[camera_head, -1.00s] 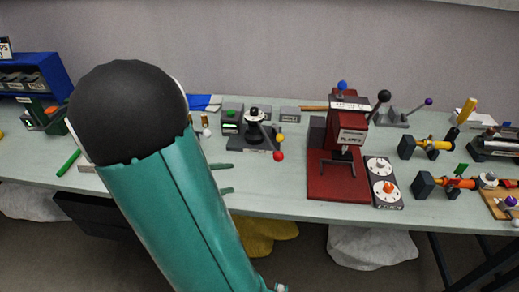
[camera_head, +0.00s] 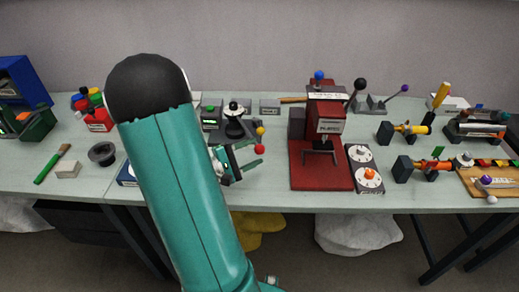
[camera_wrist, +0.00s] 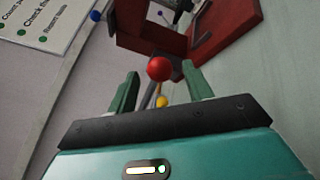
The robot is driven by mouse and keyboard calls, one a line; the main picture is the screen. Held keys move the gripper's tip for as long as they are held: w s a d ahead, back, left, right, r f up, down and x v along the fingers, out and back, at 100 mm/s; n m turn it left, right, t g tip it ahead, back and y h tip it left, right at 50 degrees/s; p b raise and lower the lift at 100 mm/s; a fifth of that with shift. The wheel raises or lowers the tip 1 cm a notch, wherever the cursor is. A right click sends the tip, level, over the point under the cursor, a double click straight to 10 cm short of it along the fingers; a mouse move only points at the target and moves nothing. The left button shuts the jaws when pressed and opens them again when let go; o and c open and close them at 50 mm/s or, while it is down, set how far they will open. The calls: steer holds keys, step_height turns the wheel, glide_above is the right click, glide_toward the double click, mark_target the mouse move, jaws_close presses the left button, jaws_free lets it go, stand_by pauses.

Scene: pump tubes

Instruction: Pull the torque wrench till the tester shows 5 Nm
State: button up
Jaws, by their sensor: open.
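The grey torque tester (camera_head: 210,118) with a lit green display stands mid-bench, with a dark round fixture (camera_head: 234,124) beside it. Two thin levers near the fixture end in a yellow ball (camera_head: 260,131) and a red ball (camera_head: 259,148); I cannot tell which is the torque wrench. My gripper (camera_head: 246,156) is open and empty, its fingers pointing right, close to the red ball. In the wrist view, the red ball (camera_wrist: 159,68) shows between the open fingertips (camera_wrist: 160,76), with the yellow ball (camera_wrist: 162,102) below it. The display reading is too small to tell.
A red press (camera_head: 322,165) stands right of the fixture, with a dial plate (camera_head: 364,168) beside it. A black round part (camera_head: 102,153) and a brush (camera_head: 50,165) lie on the left.

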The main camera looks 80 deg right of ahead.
mark_target(259, 148)
steer(key=shift+x, duration=1.5)
jaws_close()
